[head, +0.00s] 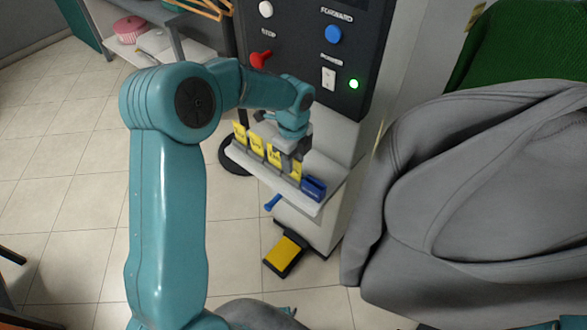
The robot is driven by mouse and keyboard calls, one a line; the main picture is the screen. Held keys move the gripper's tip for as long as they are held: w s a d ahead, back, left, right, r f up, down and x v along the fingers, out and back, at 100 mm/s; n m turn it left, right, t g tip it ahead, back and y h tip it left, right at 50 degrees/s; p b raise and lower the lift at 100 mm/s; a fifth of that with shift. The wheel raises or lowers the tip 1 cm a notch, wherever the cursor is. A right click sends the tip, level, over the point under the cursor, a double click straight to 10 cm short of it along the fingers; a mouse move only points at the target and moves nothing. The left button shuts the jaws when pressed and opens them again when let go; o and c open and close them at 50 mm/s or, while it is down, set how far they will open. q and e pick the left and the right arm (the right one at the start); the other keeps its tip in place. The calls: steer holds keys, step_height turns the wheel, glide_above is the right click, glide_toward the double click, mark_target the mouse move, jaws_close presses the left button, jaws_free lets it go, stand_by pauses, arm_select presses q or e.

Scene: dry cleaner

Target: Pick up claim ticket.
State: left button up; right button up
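Several yellow claim tickets stand upright in a row on a small pale ledge (262,177): one at the left end (240,133), one beside it (256,144), one in the middle (274,155) and one at the right (296,170). My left gripper (287,161) points down over the right half of the row, close to the middle and right tickets. Its fingers are small and dark, partly overlapping the tickets. I cannot tell whether they are apart, shut or touching a ticket. My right gripper is not in view.
A blue block (313,188) sits at the ledge's right end. Behind is a dark control panel (307,40) with a red knob and blue button. A yellow pedal (284,251) is on the floor below. A grey garment (470,190) fills the right.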

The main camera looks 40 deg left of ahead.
arm_select(q)
steer(key=shift+w+f, duration=0.25)
steer(key=shift+f, duration=0.85)
steer(key=shift+s, duration=0.2)
steer(key=shift+w, duration=0.15)
jaws_close()
steer(key=shift+r, duration=0.15)
steer(key=shift+r, duration=0.35)
step_height(320, 180, up, 19)
steer(key=p, duration=0.1)
